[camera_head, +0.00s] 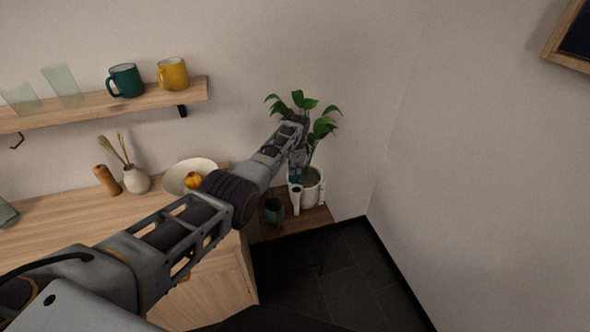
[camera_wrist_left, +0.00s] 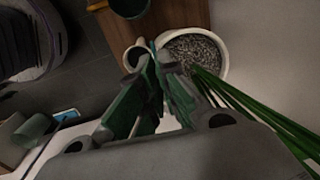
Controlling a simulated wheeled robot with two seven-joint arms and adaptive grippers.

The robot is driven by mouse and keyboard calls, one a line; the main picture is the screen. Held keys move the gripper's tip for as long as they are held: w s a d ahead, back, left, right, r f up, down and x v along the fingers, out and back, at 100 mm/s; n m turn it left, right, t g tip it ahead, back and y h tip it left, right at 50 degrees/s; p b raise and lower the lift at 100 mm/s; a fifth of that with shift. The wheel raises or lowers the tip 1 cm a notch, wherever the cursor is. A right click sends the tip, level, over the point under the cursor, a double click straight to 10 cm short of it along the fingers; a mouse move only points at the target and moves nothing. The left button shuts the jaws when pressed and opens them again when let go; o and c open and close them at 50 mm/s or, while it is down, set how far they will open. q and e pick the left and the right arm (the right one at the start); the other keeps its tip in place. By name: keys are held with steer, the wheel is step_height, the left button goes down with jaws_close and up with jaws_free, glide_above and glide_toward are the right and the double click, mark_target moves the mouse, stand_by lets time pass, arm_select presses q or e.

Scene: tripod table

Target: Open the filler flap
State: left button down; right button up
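A white planter (camera_head: 312,188) with a leafy plant stands on a small wooden table; gravel fills it in the left wrist view (camera_wrist_left: 196,62). A white filler tube (camera_head: 295,199) stands at its left side. In the wrist view the tube's round mouth (camera_wrist_left: 133,55) shows dark inside. A small teal piece, seemingly the filler flap (camera_wrist_left: 152,46), stands at the mouth's edge towards the planter. My left gripper (camera_wrist_left: 157,66) is over the tube, its fingertips close together beside the teal piece. Contact is unclear. My right gripper is not in view.
A dark green mug (camera_head: 274,211) stands on the small table (camera_head: 292,224), left of the tube. A wooden cabinet (camera_head: 70,222) with a white bowl (camera_head: 176,176) is at left. A shelf (camera_head: 150,101) with mugs hangs above.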

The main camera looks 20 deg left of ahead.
arm_select(q)
steer(key=shift+w+a, duration=0.2)
steer(key=shift+w, duration=0.1)
stand_by(0.5)
steer(key=c, duration=1.7)
jaws_free()
steer(key=shift+r, duration=0.15)
steer(key=shift+s+d+r, duration=0.15)
steer(key=shift+s+r, duration=0.05)
steer(key=shift+r, duration=1.75)
steer(key=shift+s+d+r, duration=0.1)
steer(key=shift+s+r, duration=0.05)
steer(key=shift+r, duration=1.75)
steer(key=shift+s+d+r, duration=0.15)
steer(key=shift+s+r, duration=0.05)
steer(key=shift+r, duration=1.75)
steer(key=shift+f, duration=0.1)
